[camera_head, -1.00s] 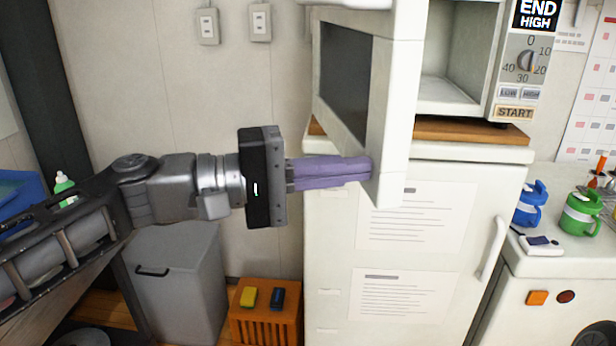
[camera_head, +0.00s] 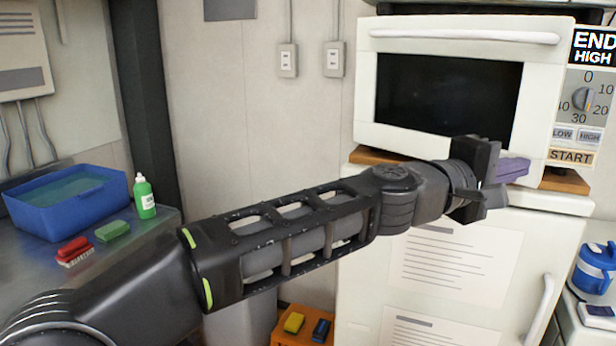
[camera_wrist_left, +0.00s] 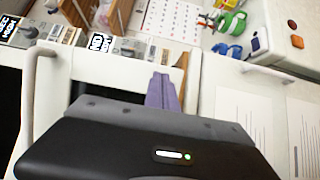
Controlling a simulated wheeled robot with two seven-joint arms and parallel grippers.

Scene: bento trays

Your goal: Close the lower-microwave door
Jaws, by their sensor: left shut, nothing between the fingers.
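The lower-microwave door (camera_head: 545,85) is white with a dark window and a long handle along its top. In the head view it faces me almost flat, beside the control panel (camera_head: 588,100). I cannot tell whether it is fully shut. My left gripper (camera_head: 514,170) is shut and empty, its purple fingers at the door's lower right part. The fingers also show in the wrist view (camera_wrist_left: 162,92). I cannot tell if they touch the door. The gripper body hides part of the door's lower edge. My right gripper is not in view.
The microwave rests on a wooden board (camera_head: 565,181) above a white fridge (camera_head: 470,290). A blue cup (camera_head: 594,268) stands at the right.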

